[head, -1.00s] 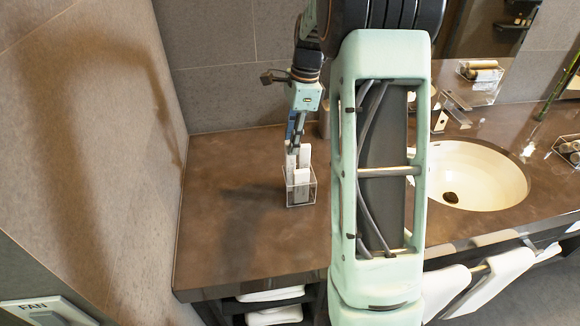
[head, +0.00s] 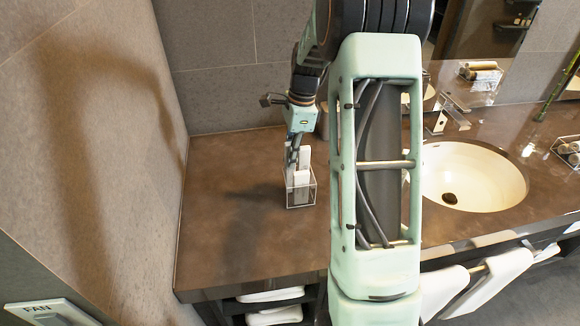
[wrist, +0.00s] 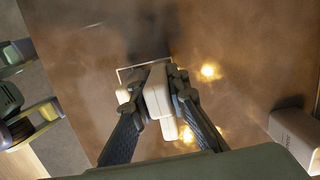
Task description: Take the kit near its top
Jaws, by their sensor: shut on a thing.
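Several slim white kits (head: 302,176) stand upright in a small clear holder (head: 299,203) on the brown counter. My gripper (head: 291,160) points down at the holder from above, its fingers at the left kits. In the wrist view, my gripper (wrist: 158,84) is shut on one white kit (wrist: 157,94), with a finger on either side of its upper part. Another white kit (wrist: 168,129) shows just below it, and a third is partly hidden behind the left finger. The holder's rim (wrist: 130,69) shows around the kits. The lower part of the held kit is hidden.
The counter (head: 225,225) is clear left and in front of the holder, up to the side wall (head: 95,150). A white sink (head: 475,176) lies to the right. A pale box (wrist: 297,136) stands at the wrist view's right edge.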

